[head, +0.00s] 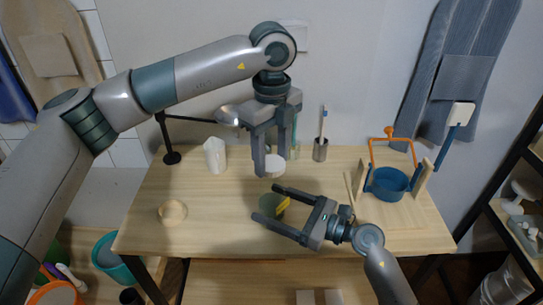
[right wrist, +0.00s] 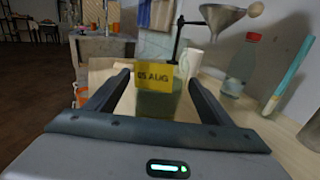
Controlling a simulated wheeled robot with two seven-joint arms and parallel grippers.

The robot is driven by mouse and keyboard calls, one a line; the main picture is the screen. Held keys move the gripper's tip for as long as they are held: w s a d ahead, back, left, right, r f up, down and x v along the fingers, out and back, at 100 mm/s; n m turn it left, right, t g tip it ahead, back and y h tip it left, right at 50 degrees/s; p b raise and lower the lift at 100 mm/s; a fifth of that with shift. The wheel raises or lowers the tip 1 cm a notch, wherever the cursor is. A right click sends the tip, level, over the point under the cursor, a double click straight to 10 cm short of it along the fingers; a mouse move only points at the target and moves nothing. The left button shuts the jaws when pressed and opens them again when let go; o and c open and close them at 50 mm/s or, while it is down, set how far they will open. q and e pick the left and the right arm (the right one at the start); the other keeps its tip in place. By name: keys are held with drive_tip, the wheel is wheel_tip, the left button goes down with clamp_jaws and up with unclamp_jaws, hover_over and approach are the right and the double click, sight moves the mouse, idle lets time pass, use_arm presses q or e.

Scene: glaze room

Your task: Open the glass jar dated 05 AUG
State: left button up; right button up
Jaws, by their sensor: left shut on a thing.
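A greenish glass jar (head: 268,206) with a yellow label (head: 283,207) stands on the table. In the right wrist view the label (right wrist: 153,77) reads 05 AUG, and the jar's greenish body (right wrist: 158,106) shows below it. My right gripper (head: 265,202) is open around the jar, with visible gaps beside it in the wrist view. My left gripper (head: 268,169) is shut on a white round thing (head: 275,166) that looks like a lid, above and behind the jar. Whether the jar's mouth is bare is hard to tell.
A funnel (head: 228,116) on a black stand and a white cup (head: 215,156) stand left of my left gripper. A wooden bowl (head: 173,212) is at the left. A metal cup (head: 320,150) and a blue pot (head: 389,183) stand to the right.

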sight(272, 163)
drive_tip(key=shift+d, duration=0.1)
use_arm(q)
drive_tip(key=shift+f, duration=0.25)
use_arm(e)
drive_tip(key=shift+s+d+f, duration=0.1)
drive_tip(key=shift+s+d, duration=0.15)
drive_tip(key=shift+d, duration=0.15)
use_arm(q)
wheel_tip(272, 163, down, 4)
drive_tip(key=b, duration=0.4)
use_arm(e)
drive_tip(key=v, duration=1)
drive_tip(key=shift+s+d, duration=0.2)
drive_tip(key=shift+d, duration=0.25)
use_arm(q)
drive_tip(key=shift+s, duration=0.1)
use_arm(e)
drive_tip(key=shift+s, duration=0.1)
